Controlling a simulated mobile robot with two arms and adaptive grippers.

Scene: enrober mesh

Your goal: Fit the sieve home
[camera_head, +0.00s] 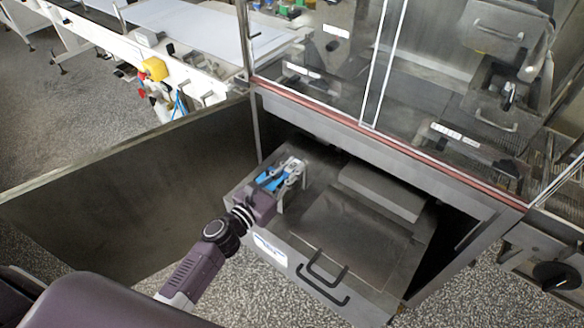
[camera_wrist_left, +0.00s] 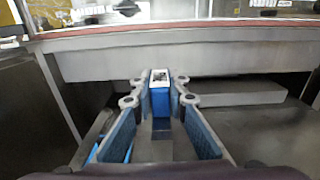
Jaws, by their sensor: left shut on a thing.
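My left gripper (camera_head: 291,170) reaches in from the lower left over the left side of the pulled-out metal unit (camera_head: 300,240). In the left wrist view its fingers (camera_wrist_left: 159,88) are closed in on a narrow upright blue piece (camera_wrist_left: 160,104) with a pale top. I cannot tell whether this piece is the sieve's handle. No mesh of the sieve shows clearly; it may be hidden below the gripper. The unit has a flat panel (camera_head: 345,240) on top and a dark handle (camera_head: 323,279) at its front. My right gripper is not in view.
A raised grey block (camera_head: 383,190) lies at the back of the unit, under the machine's red-edged ledge (camera_head: 400,148). The glass housing (camera_head: 310,60) stands above. A large open metal door (camera_head: 130,180) stands to the left. Speckled floor (camera_head: 60,100) lies around.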

